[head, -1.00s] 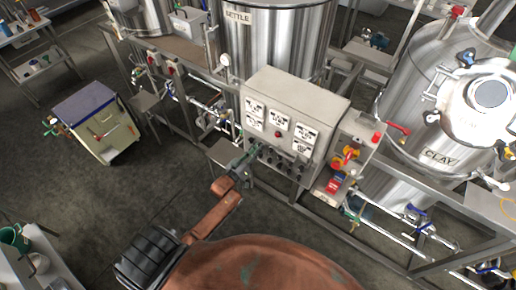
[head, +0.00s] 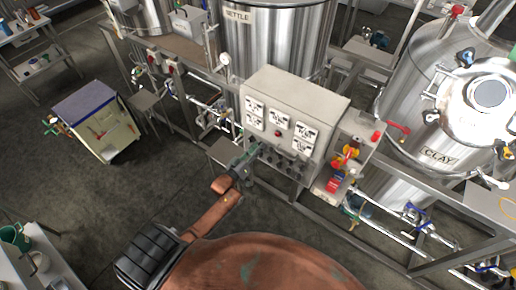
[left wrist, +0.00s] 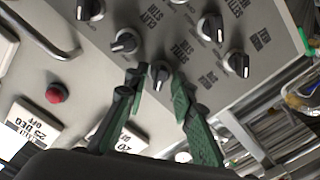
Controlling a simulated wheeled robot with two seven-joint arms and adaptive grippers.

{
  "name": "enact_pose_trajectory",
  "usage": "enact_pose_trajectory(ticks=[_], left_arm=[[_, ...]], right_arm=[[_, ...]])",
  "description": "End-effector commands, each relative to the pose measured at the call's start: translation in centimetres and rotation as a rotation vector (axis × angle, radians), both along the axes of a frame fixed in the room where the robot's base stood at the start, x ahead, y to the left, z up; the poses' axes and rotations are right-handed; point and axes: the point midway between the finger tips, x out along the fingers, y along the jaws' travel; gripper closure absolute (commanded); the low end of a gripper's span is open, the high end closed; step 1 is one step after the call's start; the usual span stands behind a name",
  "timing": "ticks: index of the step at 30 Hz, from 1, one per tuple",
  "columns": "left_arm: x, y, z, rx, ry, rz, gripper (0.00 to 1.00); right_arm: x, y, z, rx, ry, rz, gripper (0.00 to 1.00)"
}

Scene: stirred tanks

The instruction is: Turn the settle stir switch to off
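The grey control box (head: 290,115) has a row of black knobs along its lower front in the head view. In the left wrist view, a black switch knob (left wrist: 158,74) with a pale pointer mark sits between my fingertips. The label beside it, seen upside down, appears to read settle stir (left wrist: 183,50). My left gripper (head: 254,150) is at the left end of the knob row. Its green fingers (left wrist: 157,82) are open on either side of the knob, with a small gap visible. Whether they touch it cannot be told. My right gripper is not in view.
Other knobs stand close by, such as one to the left (left wrist: 125,42) and one to the right (left wrist: 236,64). A red button (left wrist: 56,93) is on the panel. A side panel with red and yellow parts (head: 345,160) adjoins the box. Steel tanks (head: 285,45) stand behind.

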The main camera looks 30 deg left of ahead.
Motion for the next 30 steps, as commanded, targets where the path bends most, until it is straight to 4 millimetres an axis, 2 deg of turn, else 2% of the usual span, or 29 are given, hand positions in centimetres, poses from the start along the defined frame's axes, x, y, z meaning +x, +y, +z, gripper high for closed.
enact_pose_trajectory(ticks=[7, 11, 14, 24, 30], left_arm=[[0.0, 0.0, 0.0, 0.001, 0.000, 0.000, 0.75], [-0.8, 0.1, -0.1, 0.001, 0.001, 0.000, 0.75], [-2.3, 0.2, -0.1, 0.002, 0.003, 0.001, 0.75], [-9.2, 0.7, -0.1, 0.000, 0.003, 0.001, 0.75], [-11.5, 0.9, 0.0, 0.000, 0.001, -0.001, 0.75]], right_arm=[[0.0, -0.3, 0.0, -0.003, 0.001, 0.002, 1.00], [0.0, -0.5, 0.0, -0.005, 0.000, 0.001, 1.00], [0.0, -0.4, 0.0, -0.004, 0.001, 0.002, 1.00], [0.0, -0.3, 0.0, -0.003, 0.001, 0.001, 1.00], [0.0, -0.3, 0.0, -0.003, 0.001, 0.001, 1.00]])
